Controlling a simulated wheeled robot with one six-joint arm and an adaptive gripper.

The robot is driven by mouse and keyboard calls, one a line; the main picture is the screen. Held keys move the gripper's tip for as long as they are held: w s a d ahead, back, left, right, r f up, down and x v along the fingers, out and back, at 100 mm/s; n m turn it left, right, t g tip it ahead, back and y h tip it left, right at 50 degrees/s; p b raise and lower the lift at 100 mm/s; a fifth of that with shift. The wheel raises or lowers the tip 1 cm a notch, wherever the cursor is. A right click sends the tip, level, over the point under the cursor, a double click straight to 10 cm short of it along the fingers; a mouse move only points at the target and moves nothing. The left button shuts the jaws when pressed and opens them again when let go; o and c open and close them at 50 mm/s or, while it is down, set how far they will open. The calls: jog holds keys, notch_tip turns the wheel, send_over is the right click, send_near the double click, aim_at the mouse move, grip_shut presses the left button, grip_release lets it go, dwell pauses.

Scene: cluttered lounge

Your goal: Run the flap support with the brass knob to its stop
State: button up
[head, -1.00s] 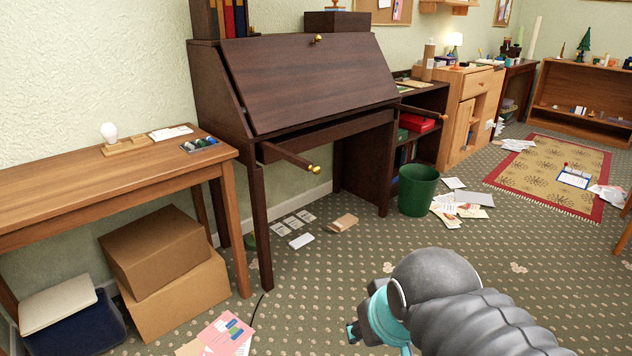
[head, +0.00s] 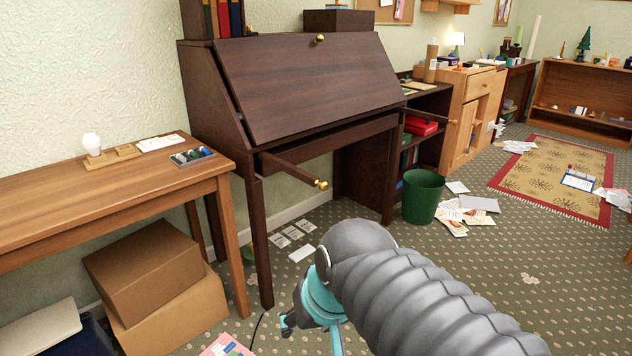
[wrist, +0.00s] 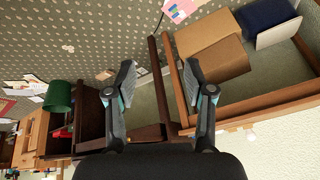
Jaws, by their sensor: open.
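The dark wood writing desk (head: 300,85) stands against the wall with its sloping flap shut. The flap support (head: 290,169) at its left front sticks out from under the flap, with a brass knob (head: 321,184) on its end. A second support (head: 428,116) sticks out at the desk's right, with a small knob whose metal I cannot tell. My gripper (head: 288,322) is low in front of the desk, below and apart from the brass knob. In the wrist view my gripper (wrist: 158,77) has its fingers spread with nothing held; I cannot make out the knob there.
A wooden side table (head: 100,195) stands close left of the desk, with cardboard boxes (head: 150,270) under it. A green bin (head: 422,195) stands right of the desk. Papers (head: 465,215) and cards (head: 293,232) lie on the carpet. The floor before the desk is otherwise mostly clear.

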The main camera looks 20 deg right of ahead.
jog(key=w+f+m+g+y+b, duration=0.1)
jog(key=w+f+m+y+b, duration=0.1)
jog(key=w+m+y, duration=0.35)
jog(key=m+t+y+b, duration=0.2)
jog(key=m+t+b, duration=0.3)
jog(key=m+t, duration=1.15)
send_near(327, 186)
jog(key=w+a+r+m+g, duration=0.1)
jog(key=w, duration=0.2)
jog(key=w+a+r+m+g, duration=0.1)
jog(key=w+g, duration=0.1)
jog(key=w, duration=0.1)
jog(key=w+a+r+m+g, duration=0.1)
jog(key=w+m, duration=0.1)
jog(key=w, duration=0.1)
jog(key=shift+w+a+r+h, duration=0.15)
jog(key=shift+w+a+h, duration=0.15)
jog(key=shift+a, duration=0.1)
jog(key=shift+w, duration=0.1)
grip_shut()
